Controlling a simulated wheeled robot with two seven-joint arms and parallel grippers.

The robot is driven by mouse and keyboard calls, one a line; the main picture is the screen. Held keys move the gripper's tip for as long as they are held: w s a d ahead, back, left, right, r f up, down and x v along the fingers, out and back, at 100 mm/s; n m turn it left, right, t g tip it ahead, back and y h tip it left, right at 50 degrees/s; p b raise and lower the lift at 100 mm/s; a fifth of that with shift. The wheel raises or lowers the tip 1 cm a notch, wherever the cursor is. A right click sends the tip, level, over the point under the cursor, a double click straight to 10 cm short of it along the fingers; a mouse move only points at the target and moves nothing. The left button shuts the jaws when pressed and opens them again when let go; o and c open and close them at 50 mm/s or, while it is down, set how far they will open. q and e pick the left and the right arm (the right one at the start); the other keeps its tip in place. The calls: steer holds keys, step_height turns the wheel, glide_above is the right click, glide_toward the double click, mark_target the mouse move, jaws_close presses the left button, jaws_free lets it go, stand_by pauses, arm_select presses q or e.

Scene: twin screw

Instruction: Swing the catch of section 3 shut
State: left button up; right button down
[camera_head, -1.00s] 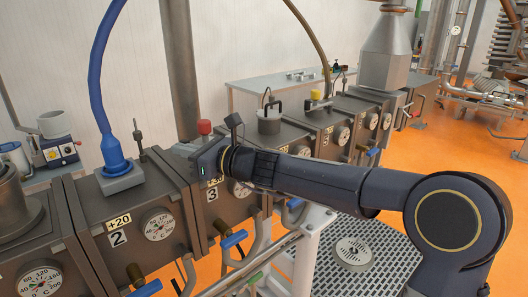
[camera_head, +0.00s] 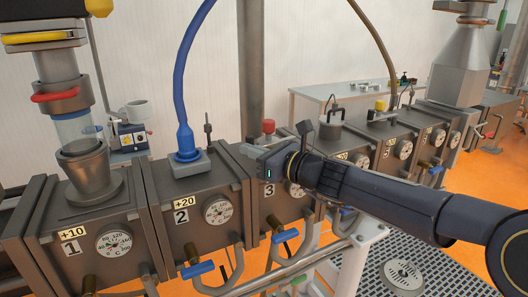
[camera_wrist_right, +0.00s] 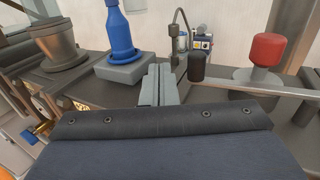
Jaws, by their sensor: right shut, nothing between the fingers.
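Section 3 (camera_head: 269,191) is a dark box in the row, its front partly hidden by my right arm. My right gripper (camera_head: 256,151) is over its top near the section 2 side. In the right wrist view the shut, empty fingers (camera_wrist_right: 159,84) point ahead over the box tops. To their right, a pale flat bar (camera_wrist_right: 258,91) carries a black knob (camera_wrist_right: 197,67) at its near-left end; this may be the catch, but I cannot tell for sure. A red knob (camera_wrist_right: 268,50) stands behind the bar, and shows in the head view (camera_head: 268,126). My left gripper is out of view.
A blue plug and hose (camera_head: 186,142) stand on section 2 (camera_head: 180,216), left of my gripper; a thin upright probe (camera_head: 208,140) is between them. Blue-handled valves (camera_head: 284,236) hang below the row. A glass feed column (camera_head: 78,128) rises from section 1.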

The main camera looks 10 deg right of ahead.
steer(key=s+d+b, duration=0.1)
steer(key=s+b, duration=0.1)
steer(key=s, duration=0.8)
steer(key=shift+d, duration=0.2)
steer(key=shift+s+f, duration=0.1)
steer(key=s+d+f+n+g+h+p, duration=0.1)
steer(key=s+d+f+n+g+h, duration=0.2)
steer(key=s+f+n, duration=0.8)
steer(key=s+d+f+n+g+h, duration=0.4)
steer(key=s+d+f+n, duration=0.3)
steer(key=s+f+n, duration=0.4)
steer(key=s+n+h, duration=0.1)
steer(key=s+n, duration=0.2)
steer(key=shift+n+p, duration=0.3)
steer(key=shift+p, duration=0.05)
